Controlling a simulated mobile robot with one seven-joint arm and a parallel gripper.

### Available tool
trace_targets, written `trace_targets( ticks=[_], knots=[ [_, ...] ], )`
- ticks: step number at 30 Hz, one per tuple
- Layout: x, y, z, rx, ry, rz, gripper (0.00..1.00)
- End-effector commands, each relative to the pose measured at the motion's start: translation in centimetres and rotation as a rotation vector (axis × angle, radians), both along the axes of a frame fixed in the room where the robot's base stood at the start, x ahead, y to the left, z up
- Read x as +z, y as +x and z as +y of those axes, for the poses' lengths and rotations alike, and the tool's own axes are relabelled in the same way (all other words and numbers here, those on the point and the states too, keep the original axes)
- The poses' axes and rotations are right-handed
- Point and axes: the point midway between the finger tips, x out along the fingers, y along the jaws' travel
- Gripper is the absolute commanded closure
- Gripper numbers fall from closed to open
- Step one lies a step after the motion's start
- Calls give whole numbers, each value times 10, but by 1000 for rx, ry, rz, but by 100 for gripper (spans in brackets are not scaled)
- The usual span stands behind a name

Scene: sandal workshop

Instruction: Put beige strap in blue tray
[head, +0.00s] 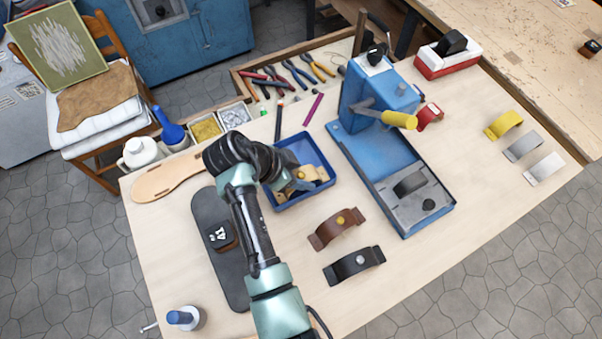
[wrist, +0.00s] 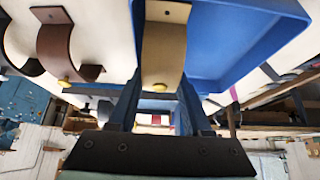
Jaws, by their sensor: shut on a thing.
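The blue tray (head: 303,149) sits on the workbench right of my arm in the head view. It fills the upper right of the wrist view (wrist: 245,40). My gripper (head: 303,184) is at the tray, partly hidden by my own wrist. In the wrist view my gripper (wrist: 160,88) is shut on the beige strap (wrist: 165,42), a curved band with a yellow stud. In the head view the beige strap (head: 312,173) shows within the tray's outline. I cannot tell whether it touches the tray floor.
A brown strap (head: 336,229) and a black strap (head: 354,264) lie in front of the tray. A blue press (head: 375,150) stands close on its right. A dark sole (head: 219,250) lies left of my arm. Yellow, grey and white straps (head: 503,124) are at far right.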

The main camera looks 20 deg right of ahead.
Motion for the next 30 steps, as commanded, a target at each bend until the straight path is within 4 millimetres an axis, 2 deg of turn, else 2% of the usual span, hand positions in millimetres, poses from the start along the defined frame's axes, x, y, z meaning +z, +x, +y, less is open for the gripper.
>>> trace_targets(
  ticks=[1, 10, 11, 16, 17, 23, 26, 30],
  knots=[
    [-6, -3, 1, 0, 7, 9, 100],
    [-10, -5, 2, 0, 11, 15, 100],
    [-10, -5, 2, 0, 11, 15, 49],
    [-11, -6, 2, -2, 12, 19, 19],
    [-11, -6, 1, -2, 12, 19, 16],
    [-11, -6, 1, -4, 12, 19, 16],
    [-11, -6, 1, -4, 12, 19, 1],
    [-10, -6, 1, -4, 13, 19, 0]
  ],
)
